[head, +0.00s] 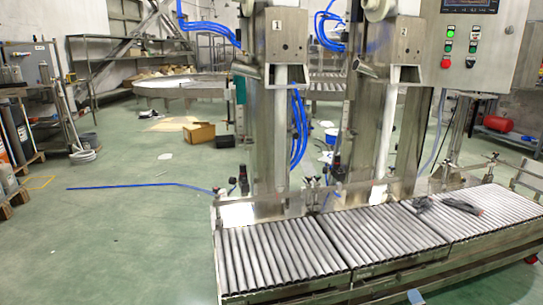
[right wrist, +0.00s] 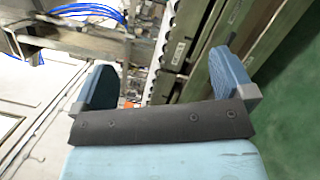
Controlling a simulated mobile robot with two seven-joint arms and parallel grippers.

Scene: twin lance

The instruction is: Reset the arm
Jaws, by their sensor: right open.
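My right gripper (right wrist: 161,76) shows in the right wrist view, with its two blue fingers spread wide apart. Nothing is held between them. Beyond the fingers I see metal rails, a frame and blue hoses, seen at a slant. A small pale blue piece shows at the bottom edge of the head view; I cannot tell whether it is part of my arm. My left gripper is not in view.
A roller conveyor (head: 280,258) runs across the front right, with dark tool-like items (head: 461,206) on it.

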